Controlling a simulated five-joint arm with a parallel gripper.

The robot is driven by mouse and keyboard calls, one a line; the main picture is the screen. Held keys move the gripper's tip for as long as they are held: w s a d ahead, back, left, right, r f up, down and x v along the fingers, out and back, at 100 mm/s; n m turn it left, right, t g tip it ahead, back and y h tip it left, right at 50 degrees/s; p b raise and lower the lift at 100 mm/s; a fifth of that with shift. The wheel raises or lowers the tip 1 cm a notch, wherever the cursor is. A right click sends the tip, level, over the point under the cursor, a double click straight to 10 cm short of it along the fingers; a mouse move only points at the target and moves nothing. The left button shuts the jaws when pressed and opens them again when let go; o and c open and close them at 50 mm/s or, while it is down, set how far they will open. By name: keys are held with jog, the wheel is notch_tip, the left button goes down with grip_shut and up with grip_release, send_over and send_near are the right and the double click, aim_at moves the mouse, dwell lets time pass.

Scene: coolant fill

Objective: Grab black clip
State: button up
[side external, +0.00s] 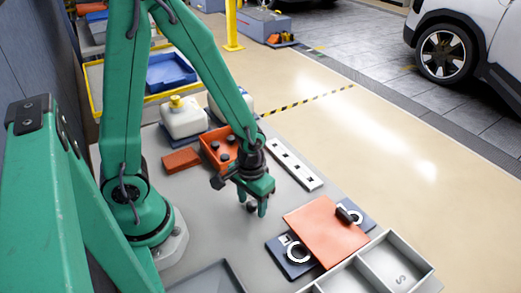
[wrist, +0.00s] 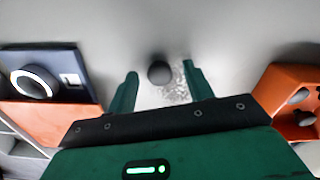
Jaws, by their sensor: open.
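My gripper (side external: 255,204) is open and points down above the grey worktop. In the wrist view its two green fingers (wrist: 159,88) are apart. A small dark rounded piece (wrist: 159,72) shows between the fingertips, with a speckled light patch beside it. It does not appear gripped, and I cannot tell whether it is the black clip. In the side view a black cylindrical piece (side external: 349,213) lies at the right edge of an orange sheet (side external: 322,232), away from my gripper.
An orange bin (side external: 212,155) with dark knobs stands behind my gripper. A white strip with holes (side external: 294,163) lies to the right. A navy plate with a white ring (side external: 288,256) lies partly under the orange sheet. A grey divided tray (side external: 372,272) is at the front right.

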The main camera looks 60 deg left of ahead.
aim_at(252, 205)
jog(key=shift+c, duration=0.4)
jog(key=c, duration=1)
jog(key=shift+r, duration=0.15)
jog(key=shift+d+r, duration=0.1)
jog(key=shift+r, duration=1.9)
jog(key=s+d+r, duration=0.2)
jog(key=d, duration=0.1)
jog(key=s+d+r, duration=0.2)
jog(key=s, duration=0.1)
jog(key=s+d+r, duration=0.2)
jog(key=d, duration=0.1)
jog(key=shift+s+d+r, duration=0.25)
jog(key=shift+d+r, duration=0.1)
